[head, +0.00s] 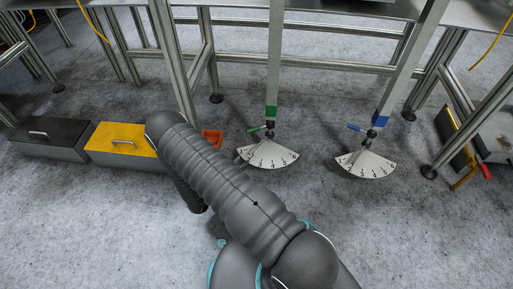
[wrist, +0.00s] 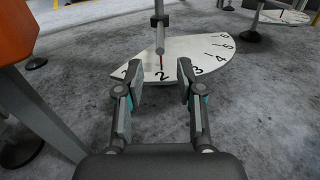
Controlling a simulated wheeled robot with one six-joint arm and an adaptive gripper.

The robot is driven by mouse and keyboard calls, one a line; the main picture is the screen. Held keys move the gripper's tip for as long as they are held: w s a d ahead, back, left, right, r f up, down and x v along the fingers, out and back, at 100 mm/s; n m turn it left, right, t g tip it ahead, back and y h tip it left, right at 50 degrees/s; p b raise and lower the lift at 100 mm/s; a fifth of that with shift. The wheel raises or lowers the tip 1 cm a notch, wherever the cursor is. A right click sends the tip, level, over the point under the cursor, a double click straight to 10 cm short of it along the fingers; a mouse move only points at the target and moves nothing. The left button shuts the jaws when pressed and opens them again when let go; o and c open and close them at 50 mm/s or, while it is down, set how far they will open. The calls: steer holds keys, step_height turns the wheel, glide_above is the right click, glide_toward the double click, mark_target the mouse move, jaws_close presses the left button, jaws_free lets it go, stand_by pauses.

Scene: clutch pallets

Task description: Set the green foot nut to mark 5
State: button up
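A green-banded table leg (head: 271,112) ends in a foot with a green lever (head: 257,128) pointing left, above a white fan-shaped dial (head: 270,154). In the wrist view the dial (wrist: 215,48) carries black numbers, and a short red pointer (wrist: 161,62) stands at mark 2 below the grey foot stem (wrist: 158,22). My gripper (wrist: 160,78) is open and empty, its fingers apart in front of mark 2, below the stem. I cannot tell whether they touch the dial.
A blue-levered foot (head: 368,132) with its own dial (head: 365,164) stands to the right. Yellow (head: 122,140) and black (head: 52,132) boxes lie further left. The floor in front is clear.

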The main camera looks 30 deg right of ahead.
mark_target(256, 147)
steer(key=x, duration=1)
steer(key=shift+w+d, duration=0.15)
steer(key=shift+d, duration=0.2)
jaws_close()
